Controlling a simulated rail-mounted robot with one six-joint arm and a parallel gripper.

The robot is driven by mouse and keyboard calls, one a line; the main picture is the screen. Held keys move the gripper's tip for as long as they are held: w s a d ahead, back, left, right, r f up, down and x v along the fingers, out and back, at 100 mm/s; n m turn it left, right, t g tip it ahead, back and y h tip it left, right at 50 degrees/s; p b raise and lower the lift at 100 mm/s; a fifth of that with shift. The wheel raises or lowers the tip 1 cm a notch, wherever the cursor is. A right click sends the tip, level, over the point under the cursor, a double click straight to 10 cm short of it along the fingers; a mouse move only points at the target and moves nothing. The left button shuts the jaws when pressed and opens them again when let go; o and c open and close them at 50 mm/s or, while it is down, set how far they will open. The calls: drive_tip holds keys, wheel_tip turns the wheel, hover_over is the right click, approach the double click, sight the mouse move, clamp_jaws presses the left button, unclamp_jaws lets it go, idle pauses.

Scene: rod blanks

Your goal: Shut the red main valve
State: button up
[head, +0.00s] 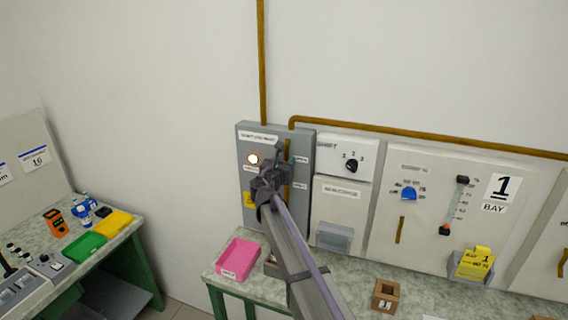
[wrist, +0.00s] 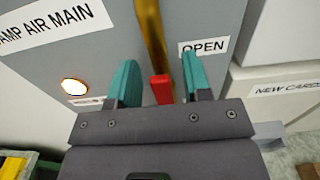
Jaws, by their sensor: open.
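The red main valve handle (wrist: 161,89) shows in the wrist view as a short red block in front of a vertical brown pipe (wrist: 152,35). It lies between the two teal fingers of my gripper (wrist: 159,75), which are open, with a visible gap on each side. The handle's lower part is hidden behind my gripper body. An OPEN label (wrist: 204,47) is to the right of the pipe. In the head view my gripper (head: 270,175) is in front of the grey valve panel (head: 246,214) and hides the handle there.
A lit round lamp (wrist: 75,87) is left of the handle. Right of the panel are a black rotary switch (head: 351,165), a card holder (head: 334,237) and a bay board with a blue knob (head: 408,194). A pink tray (head: 238,258) and a wooden block (head: 385,295) stand on the bench below.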

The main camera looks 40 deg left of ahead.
clamp_jaws()
idle(0.3)
